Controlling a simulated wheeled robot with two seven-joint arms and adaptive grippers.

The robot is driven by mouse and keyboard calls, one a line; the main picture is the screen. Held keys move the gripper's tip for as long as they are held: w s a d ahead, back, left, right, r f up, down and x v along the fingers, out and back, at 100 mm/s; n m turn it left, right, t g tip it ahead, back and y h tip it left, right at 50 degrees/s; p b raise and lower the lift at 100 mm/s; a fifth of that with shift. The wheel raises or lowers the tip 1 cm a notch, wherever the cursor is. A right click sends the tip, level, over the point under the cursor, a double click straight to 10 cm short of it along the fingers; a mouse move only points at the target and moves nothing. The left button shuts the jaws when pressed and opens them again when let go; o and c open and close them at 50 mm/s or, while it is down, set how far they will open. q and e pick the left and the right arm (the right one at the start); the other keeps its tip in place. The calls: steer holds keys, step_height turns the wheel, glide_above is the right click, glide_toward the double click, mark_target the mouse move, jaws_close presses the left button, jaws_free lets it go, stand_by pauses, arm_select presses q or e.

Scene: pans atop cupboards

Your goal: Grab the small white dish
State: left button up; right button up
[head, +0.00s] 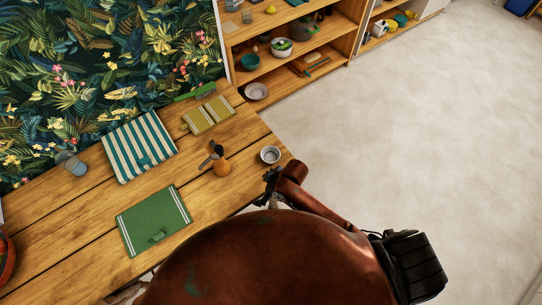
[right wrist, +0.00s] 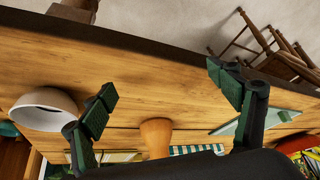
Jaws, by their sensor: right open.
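The small white dish (head: 270,154) is a round bowl near the right front edge of the wooden table. In the right wrist view the white dish (right wrist: 48,110) is at the left, upright on the wood, just outside the left-hand finger. My right gripper (head: 269,185) is beside the dish at the table edge, on its near side. I cannot tell whether a finger touches the dish. My left gripper is not in view.
A green cloth (head: 152,218), a striped cloth (head: 140,147) and a glass (head: 73,164) are further left. Another pale dish (head: 256,91) is beyond. Shelves (head: 300,50) stand behind; floor (head: 430,130) at right is clear.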

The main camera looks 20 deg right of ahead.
mark_target(271, 157)
steer(key=w+a+n, duration=0.1)
steer(key=a+r+n+g, duration=0.1)
steer(key=a+n, duration=0.1)
steer(key=w+a+n, duration=0.1)
steer(key=shift+w+a+r, duration=0.15)
steer(key=shift+w+a, duration=0.2)
steer(key=w+n, duration=0.1)
steer(key=w+n+g+h, duration=0.1)
steer(key=n, duration=0.1)
steer(key=shift+w+d+r+n+p, duration=0.15)
steer(key=shift+d+r+n+p, duration=0.05)
steer(key=shift+n+p, duration=0.1)
steer(key=w+d+r+n+g+h, duration=0.1)
steer(key=w+d+r+n+h, duration=0.3)
steer(key=w+d, duration=0.75)
steer(key=shift+m, duration=0.6)
steer(key=f, duration=0.4)
steer(key=s+d+f, duration=0.1)
steer(key=f, duration=0.1)
steer(key=shift+s+f, duration=0.1)
steer(key=shift+f, duration=0.15)
steer(key=c, duration=1.3)
